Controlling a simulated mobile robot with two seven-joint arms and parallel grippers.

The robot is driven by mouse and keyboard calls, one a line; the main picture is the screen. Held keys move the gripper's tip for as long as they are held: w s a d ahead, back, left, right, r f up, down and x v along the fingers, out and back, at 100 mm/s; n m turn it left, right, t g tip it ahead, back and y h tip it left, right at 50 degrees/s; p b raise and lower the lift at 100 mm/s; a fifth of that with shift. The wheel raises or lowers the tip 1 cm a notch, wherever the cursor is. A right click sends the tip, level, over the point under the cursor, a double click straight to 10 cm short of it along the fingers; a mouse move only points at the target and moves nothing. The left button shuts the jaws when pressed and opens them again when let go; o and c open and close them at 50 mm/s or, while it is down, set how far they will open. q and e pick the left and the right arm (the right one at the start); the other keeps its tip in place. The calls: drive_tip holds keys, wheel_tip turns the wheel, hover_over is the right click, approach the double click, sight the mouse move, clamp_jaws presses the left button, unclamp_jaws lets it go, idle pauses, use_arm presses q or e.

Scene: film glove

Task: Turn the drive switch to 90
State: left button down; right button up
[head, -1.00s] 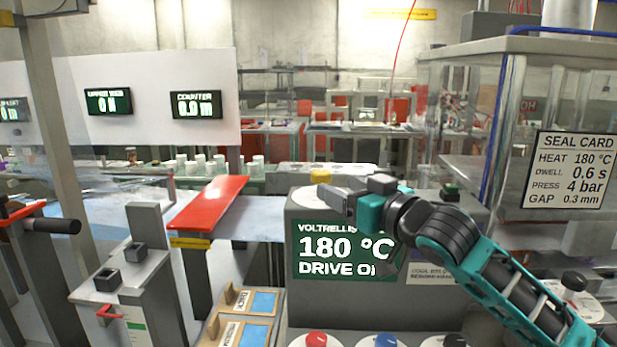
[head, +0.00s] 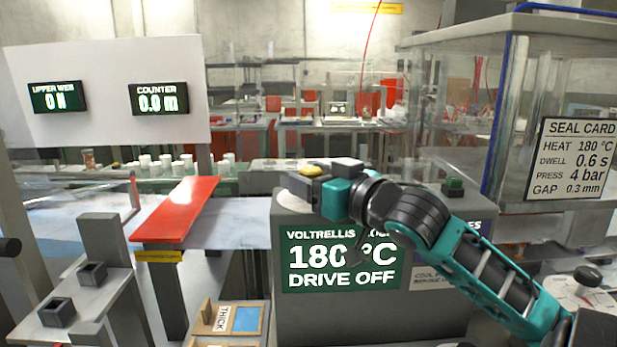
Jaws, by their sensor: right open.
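My right gripper (head: 325,178) is open and empty over the top of the grey console (head: 340,325). The gripper and arm hide part of the console top. The console's green display (head: 341,262) reads 180 °C and DRIVE OFF. A dark knob (head: 588,275) stands on another white dial (head: 580,296) at right. No readable label shows which knob is the drive switch. My left gripper is not in view.
A clear-walled enclosure with a seal card (head: 573,158) stands at right. A red bar (head: 180,208) lies left of the console, and a wooden tray (head: 230,319) is low in front.

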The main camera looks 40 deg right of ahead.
drive_tip(key=shift+c, duration=0.5)
drive_tip(key=c, duration=0.8)
drive_tip(key=shift+c, duration=0.2)
